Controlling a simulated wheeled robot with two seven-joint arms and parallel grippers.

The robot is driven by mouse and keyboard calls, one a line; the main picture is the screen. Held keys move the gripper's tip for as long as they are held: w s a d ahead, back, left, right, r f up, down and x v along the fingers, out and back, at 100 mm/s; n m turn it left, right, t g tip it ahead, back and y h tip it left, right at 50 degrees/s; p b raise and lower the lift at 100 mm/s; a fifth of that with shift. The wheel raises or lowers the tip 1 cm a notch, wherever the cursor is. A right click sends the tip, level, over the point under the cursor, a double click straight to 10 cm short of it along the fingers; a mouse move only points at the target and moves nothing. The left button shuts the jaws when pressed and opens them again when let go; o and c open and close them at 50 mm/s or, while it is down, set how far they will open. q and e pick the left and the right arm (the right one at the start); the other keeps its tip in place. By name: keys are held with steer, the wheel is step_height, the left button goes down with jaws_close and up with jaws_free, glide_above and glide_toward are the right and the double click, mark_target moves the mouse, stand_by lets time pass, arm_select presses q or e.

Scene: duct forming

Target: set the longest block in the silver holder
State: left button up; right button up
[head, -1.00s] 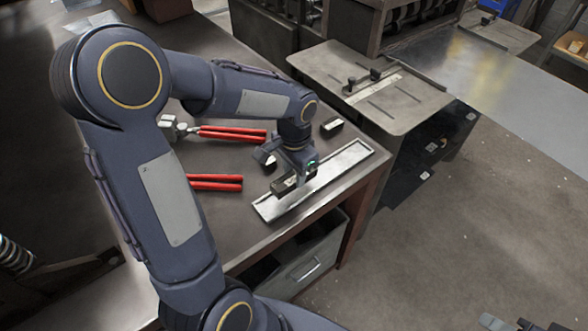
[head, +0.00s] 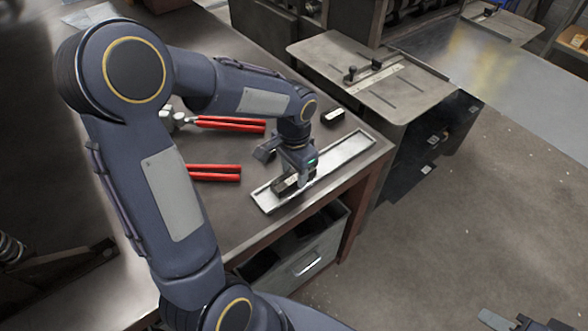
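The silver holder (head: 345,153) is a long shallow tray lying slantwise near the table's right edge. My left gripper (head: 296,180) points down over its near-left half. It is shut on a dark block with a pale top (head: 286,185), low at the tray; I cannot tell whether the block touches the tray floor. The fingers hide part of the block. Another small dark block with a pale top (head: 334,116) lies on the table beyond the tray. I cannot compare the blocks' full lengths. Part of my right gripper (head: 520,323) shows at the bottom right edge, its opening unclear.
Two red-handled tools (head: 230,124) (head: 214,173) lie left of the tray on the dark table (head: 240,215). A metal machine table (head: 375,85) stands beyond the right edge. An open drawer (head: 308,262) is below the table's front. Floor at right is clear.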

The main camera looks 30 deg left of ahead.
arm_select(q)
steer(key=shift+o, duration=1.1)
steer(key=shift+r, duration=3.95)
steer(key=s+d+r+n+t+h, duration=0.1)
steer(key=s+d+n+t+h, duration=0.1)
steer(key=s, duration=0.6)
steer(key=s+d+n+t+h, duration=0.1)
steer(key=s+d+n+t, duration=0.1)
steer(key=s, duration=0.7)
steer(key=shift+r+n+t+h, duration=0.4)
steer(key=shift+n+t, duration=0.4)
steer(key=shift+n, duration=0.4)
